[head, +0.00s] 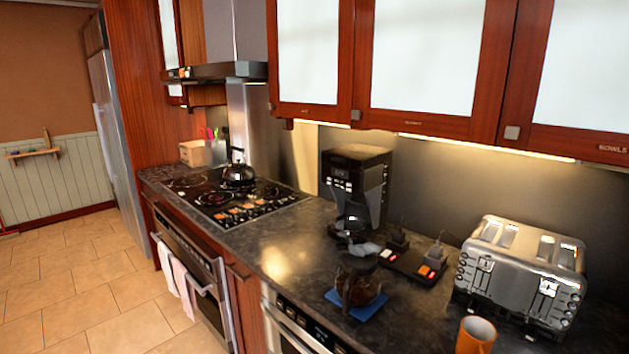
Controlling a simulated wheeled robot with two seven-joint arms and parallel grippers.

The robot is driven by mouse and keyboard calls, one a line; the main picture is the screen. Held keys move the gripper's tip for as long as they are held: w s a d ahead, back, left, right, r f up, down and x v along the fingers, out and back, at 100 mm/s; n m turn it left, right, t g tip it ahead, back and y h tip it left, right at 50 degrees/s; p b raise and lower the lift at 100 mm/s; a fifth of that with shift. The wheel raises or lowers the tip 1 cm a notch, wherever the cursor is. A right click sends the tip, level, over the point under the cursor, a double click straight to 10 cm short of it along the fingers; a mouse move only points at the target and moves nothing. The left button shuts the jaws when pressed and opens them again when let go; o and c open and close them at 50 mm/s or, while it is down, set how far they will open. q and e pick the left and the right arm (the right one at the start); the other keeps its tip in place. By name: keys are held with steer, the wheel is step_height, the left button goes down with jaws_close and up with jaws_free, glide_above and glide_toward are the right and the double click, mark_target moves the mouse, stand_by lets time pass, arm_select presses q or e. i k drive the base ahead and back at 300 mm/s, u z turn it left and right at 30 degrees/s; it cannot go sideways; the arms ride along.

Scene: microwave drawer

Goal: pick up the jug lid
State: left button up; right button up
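No jug lid can be made out with certainty. A dark brown, rounded object (360,288), partly see-through, sits on a blue mat (346,308) on the dark counter; I cannot tell whether it is a jug or has a lid. A black coffee maker (357,172) stands behind it against the wall. A small pale grey object (366,249) lies at the coffee maker's foot, too unclear to name. Neither of my grippers shows in the head view.
A silver toaster (522,268) stands right, an orange cup (476,336) in front of it. A kettle (238,172) is on the stove (225,197). Cabinets (440,65) hang above.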

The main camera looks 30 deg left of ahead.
mark_target(359, 256)
steer(key=u, duration=0.9)
